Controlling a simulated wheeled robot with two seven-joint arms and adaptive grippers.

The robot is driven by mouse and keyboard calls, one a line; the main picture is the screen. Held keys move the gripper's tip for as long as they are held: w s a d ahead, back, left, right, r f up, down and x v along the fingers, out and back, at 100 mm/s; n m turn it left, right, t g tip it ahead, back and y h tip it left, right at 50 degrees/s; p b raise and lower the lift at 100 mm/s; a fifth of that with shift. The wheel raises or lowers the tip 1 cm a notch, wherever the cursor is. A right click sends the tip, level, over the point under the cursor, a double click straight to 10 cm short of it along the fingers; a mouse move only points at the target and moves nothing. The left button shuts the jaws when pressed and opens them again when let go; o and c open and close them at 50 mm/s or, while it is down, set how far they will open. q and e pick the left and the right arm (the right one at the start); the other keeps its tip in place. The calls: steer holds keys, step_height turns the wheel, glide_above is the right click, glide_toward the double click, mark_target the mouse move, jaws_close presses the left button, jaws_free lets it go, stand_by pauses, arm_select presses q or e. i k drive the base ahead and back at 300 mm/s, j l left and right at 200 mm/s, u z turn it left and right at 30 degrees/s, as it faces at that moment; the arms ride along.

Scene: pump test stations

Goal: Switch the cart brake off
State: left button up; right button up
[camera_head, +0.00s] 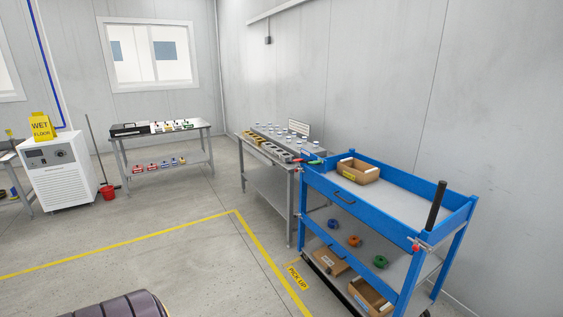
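The blue cart (349,203) stands at the right, close to the grey wall. A black upright bar (436,205) rises from its near right corner. A small red part (417,246) sits on the cart's frame just below that bar; I cannot tell whether it is the brake or how it is set. A red and green part (312,162) shows at the cart's far left corner, by the bench. The cart's wheels are mostly hidden or too small to make out. Neither of my grippers is in view.
An open cardboard box (358,171) sits on the cart's top. Boxes and coloured rings (354,241) lie on its lower shelves. A metal bench (268,178) adjoins the cart's far end. Open floor (170,235) with yellow lines lies left of the cart.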

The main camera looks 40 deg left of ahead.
mark_target(301, 160)
steer(key=u, duration=1.3)
